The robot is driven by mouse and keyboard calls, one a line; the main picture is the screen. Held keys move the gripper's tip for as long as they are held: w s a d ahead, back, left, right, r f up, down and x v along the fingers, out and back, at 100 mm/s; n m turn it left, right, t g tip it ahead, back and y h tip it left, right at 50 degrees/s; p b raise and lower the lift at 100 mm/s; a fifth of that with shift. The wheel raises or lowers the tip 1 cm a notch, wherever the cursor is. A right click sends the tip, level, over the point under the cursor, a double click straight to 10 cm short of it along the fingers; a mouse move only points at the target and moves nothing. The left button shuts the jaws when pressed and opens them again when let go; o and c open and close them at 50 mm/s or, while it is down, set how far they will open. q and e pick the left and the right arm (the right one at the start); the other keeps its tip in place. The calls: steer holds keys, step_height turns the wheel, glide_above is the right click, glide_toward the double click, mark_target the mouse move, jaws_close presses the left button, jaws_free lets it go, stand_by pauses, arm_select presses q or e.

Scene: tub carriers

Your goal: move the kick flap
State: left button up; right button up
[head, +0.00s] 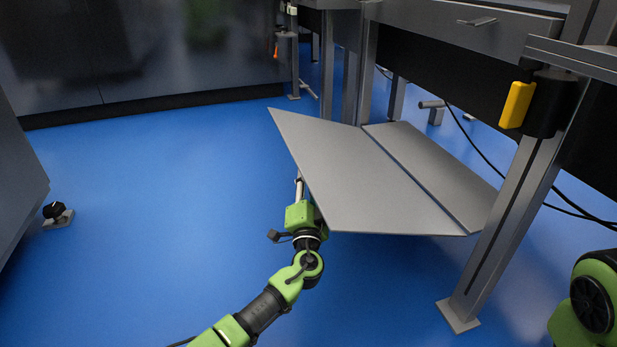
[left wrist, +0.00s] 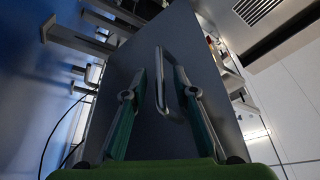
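The kick flap is a flat grey panel (head: 365,180) low between the metal legs of the frame, its near-left edge reaching out over the blue floor. My left gripper is mostly hidden under that edge in the head view; its wrist shows just below. In the left wrist view the dark face of the flap (left wrist: 135,55) fills the middle, with a bent metal handle (left wrist: 161,70) on it. My left gripper (left wrist: 159,72) is open, with a finger on each side of the handle and gaps visible. My right gripper is out of view.
A second grey panel (head: 430,165) lies behind the flap, along a narrow seam. A metal post (head: 505,225) with a yellow part (head: 516,104) stands at right. Black cables run behind it. The blue floor (head: 150,190) is clear at left, beside a dark cabinet (head: 140,45).

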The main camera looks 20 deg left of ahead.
arm_select(q)
steer(key=shift+b+x, duration=0.5)
steer(key=shift+x, duration=1.2)
